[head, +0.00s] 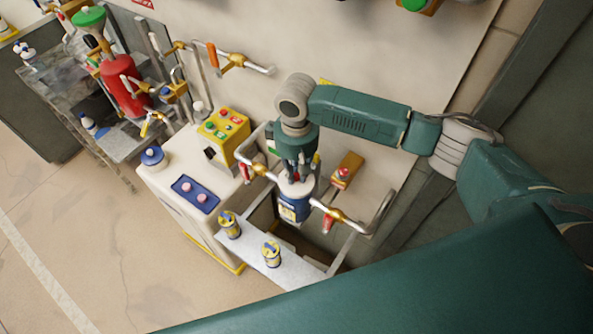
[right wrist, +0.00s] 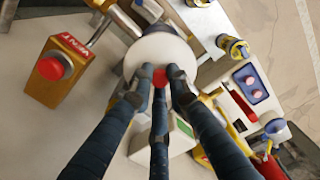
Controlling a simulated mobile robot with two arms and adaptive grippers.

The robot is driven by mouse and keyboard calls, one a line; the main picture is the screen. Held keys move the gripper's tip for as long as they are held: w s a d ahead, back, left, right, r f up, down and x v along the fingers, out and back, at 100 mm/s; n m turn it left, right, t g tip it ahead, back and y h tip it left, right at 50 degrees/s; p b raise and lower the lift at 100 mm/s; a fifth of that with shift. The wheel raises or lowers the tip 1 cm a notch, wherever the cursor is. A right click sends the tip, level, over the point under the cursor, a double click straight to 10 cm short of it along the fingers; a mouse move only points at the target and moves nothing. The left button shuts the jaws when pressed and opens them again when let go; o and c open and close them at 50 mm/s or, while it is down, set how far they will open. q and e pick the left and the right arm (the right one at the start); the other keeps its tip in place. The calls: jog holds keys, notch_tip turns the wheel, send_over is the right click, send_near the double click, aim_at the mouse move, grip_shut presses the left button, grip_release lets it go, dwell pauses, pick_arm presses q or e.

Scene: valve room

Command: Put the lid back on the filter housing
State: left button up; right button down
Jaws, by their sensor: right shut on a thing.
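The filter housing (head: 291,210), with a blue and white label, stands between brass-fitted pipes in the head view. The white round lid (head: 299,187) is right over its top. My right gripper (head: 298,172) points down with its fingers closed at the lid's top. In the right wrist view, the lid (right wrist: 158,46) is a white disc beyond the fingertips (right wrist: 160,82), with a red part between them. I cannot tell whether the lid touches the housing or hangs just above it; the rim is partly hidden. My left gripper is not in view.
A yellow box with a red button (head: 345,172) is close on the right, marked VENT in the right wrist view (right wrist: 55,68). Two yellow cans (head: 271,254) stand on a narrow shelf in front. A white cabinet (head: 180,172) is left. Pipes (head: 350,220) flank the housing.

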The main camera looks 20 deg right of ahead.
dwell(0.3)
jog(key=c, duration=1.1)
grip_release()
jog(key=shift+r+p, duration=0.85)
jog(key=shift+r, duration=2.6)
